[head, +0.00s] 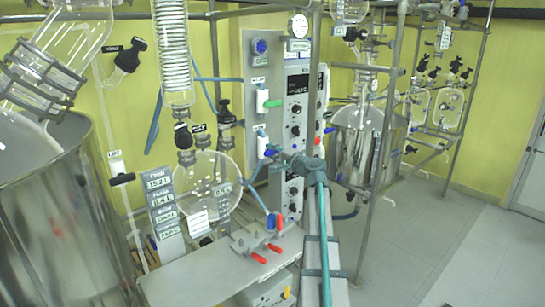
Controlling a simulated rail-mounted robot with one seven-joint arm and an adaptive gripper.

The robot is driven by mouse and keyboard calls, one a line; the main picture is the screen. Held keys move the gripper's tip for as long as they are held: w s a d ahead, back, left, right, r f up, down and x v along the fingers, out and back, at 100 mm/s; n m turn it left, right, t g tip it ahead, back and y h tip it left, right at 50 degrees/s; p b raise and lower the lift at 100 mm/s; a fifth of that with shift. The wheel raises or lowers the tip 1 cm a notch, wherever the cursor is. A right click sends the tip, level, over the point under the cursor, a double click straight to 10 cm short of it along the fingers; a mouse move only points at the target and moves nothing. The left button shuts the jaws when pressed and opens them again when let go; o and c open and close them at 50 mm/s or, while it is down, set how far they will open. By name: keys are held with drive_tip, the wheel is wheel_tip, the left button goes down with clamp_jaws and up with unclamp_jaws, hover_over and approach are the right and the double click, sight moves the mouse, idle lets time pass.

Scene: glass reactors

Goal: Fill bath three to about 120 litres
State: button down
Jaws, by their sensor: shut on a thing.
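My gripper (273,151) is at the end of my teal arm, at the lower of two white valves (262,142) on the grey control panel (255,65). It appears shut on the blue handle of this valve; the fingers are small and partly hide it. The upper white valve (262,100) has a green handle. I cannot tell which is bath three. A stack of litre readouts (161,205) stands left of the round flask; its figures are small.
A round glass flask (212,190) hangs beneath a glass coil (172,45). A metal frame post (366,215) stands right of my arm. The floor (440,240) at the right is clear.

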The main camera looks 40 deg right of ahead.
drive_tip(key=n+b, duration=0.1)
drive_tip(key=b, duration=0.2)
drive_tip(key=n+b, duration=0.2)
drive_tip(key=b, duration=0.1)
drive_tip(key=shift+f+b, duration=0.3)
drive_tip(key=shift+f, duration=0.05)
drive_tip(key=n+b, duration=0.2)
drive_tip(key=b, duration=0.1)
drive_tip(key=shift+r, duration=0.35)
drive_tip(key=c, duration=1)
unclamp_jaws()
drive_tip(key=shift+s, duration=0.1)
drive_tip(key=s, duration=1.2)
drive_tip(key=shift+d, duration=0.15)
drive_tip(key=shift+w, duration=0.1)
